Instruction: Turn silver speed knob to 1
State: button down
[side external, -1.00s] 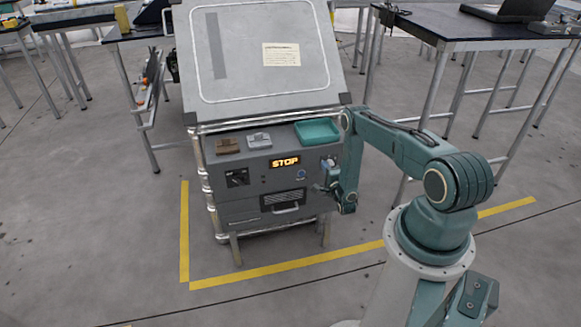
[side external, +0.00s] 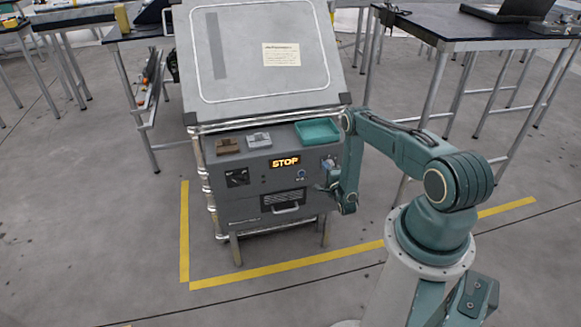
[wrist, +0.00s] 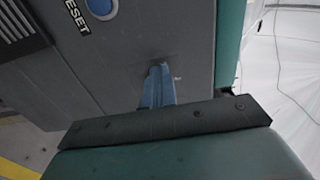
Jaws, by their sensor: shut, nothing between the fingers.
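The grey control box (side external: 265,195) has a lit STOP display (side external: 285,162) on its front. A small pale, silvery part (side external: 328,163) shows at the right of the front, close to my arm. It may be the speed knob, but it is too small to tell. My gripper (side external: 322,187) is at the right side of the front, below that part. In the wrist view my gripper (wrist: 158,72) is shut and empty, its blue fingertips close to the dark panel. I cannot tell whether they touch it. No silver knob is clear in the wrist view.
A blue button (wrist: 100,7) marked RESET is at the upper left of the wrist view. A dark switch (side external: 237,177) is at the left of the front, above a drawer handle (side external: 286,209). A teal tray (side external: 317,132) sits on top.

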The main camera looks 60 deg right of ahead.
jog(key=shift+f, duration=0.9)
jog(key=shift+w+a, duration=0.3)
dwell(0.3)
jog(key=shift+a+f, duration=0.1)
jog(key=v, duration=0.6)
dwell(0.5)
jog(key=shift+w, duration=0.15)
